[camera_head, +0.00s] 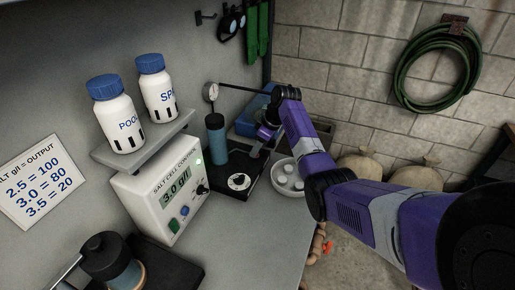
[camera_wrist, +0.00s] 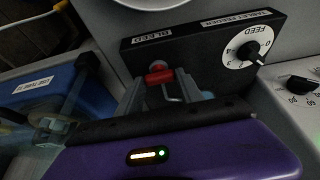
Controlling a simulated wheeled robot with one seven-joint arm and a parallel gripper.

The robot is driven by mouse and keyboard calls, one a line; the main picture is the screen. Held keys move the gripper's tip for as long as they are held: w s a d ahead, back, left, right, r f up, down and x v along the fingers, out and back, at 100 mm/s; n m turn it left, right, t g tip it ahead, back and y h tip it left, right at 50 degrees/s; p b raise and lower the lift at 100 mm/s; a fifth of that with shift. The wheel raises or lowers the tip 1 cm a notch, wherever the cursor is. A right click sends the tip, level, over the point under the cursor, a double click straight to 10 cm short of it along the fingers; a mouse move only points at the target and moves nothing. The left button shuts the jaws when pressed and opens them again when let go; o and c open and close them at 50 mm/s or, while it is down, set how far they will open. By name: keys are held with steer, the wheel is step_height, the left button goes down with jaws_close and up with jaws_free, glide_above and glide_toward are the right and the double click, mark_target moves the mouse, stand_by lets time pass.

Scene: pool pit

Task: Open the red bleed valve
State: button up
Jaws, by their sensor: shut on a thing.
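The red bleed valve (camera_wrist: 158,76) is a small red handle below the BLEED label on the black tablet feeder base (camera_wrist: 195,42) in the wrist view. My gripper (camera_wrist: 160,86) has its grey fingers on either side of the red handle and is shut on it. In the head view my gripper (camera_head: 262,140) is down at the feeder base (camera_head: 236,181), beside the feeder's blue cylinder (camera_head: 215,135). The red handle is hidden there by my gripper and arm.
A white FEED dial (camera_wrist: 247,48) sits right of the valve. A blue bin (camera_head: 247,122) stands behind my gripper. A bowl of white tablets (camera_head: 287,177) is close on the right. The salt cell control box (camera_head: 160,191) and white bottles (camera_head: 118,122) are left.

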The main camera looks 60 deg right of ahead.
stand_by(0.3)
steer(key=o, duration=1.4)
steer(key=shift+b+v, duration=0.7)
steer(key=shift+v, duration=3.2)
